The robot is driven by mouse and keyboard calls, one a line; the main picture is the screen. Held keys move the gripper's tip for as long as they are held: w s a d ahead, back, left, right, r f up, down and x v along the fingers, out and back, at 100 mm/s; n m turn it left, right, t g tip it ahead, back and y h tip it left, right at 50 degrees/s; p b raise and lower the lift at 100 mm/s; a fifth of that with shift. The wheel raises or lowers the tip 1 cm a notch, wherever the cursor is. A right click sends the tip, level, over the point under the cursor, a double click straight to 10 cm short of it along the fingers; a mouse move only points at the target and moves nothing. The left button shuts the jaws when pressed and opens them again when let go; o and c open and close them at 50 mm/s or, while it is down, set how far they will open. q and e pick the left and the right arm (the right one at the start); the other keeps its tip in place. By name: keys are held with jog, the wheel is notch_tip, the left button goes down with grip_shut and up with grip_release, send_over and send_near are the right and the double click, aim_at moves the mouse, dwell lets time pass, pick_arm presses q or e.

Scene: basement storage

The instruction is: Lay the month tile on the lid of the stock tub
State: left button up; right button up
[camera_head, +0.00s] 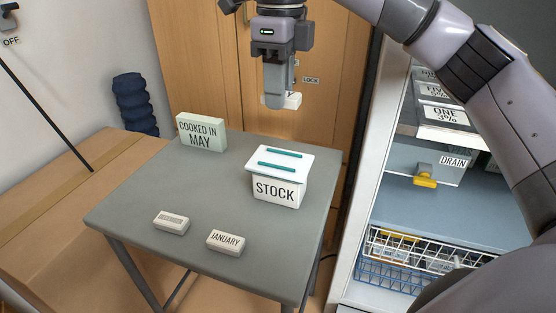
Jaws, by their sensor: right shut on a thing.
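My right gripper (280,98) hangs above and behind the stock tub, pointing down, shut on a small white tile (293,101). No word on the held tile can be read from here. The white stock tub (275,193), labelled STOCK, stands on the grey table. Its white lid (288,157) is on, with two teal bars across the top and no tile on it. A JANUARY tile (225,242) lies near the table's front. Another pale tile (171,223) lies left of it, its marking too small to read. My left gripper is out of view.
A pale green sign (202,133) reading COOKED IN MAY stands at the grey table's (208,190) back left. An open fridge or cabinet (460,190) with wire baskets is at the right. Wooden doors (215,60) stand behind the table. The table's middle is clear.

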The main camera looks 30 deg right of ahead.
jog(key=b, duration=0.2)
send_over(279, 160)
notch_tip(279, 160, down, 7)
jog(key=shift+r, duration=0.1)
notch_tip(279, 160, down, 4)
jog(key=shift+r+b, duration=0.2)
jog(key=shift+b, duration=0.5)
jog(key=shift+f, duration=0.35)
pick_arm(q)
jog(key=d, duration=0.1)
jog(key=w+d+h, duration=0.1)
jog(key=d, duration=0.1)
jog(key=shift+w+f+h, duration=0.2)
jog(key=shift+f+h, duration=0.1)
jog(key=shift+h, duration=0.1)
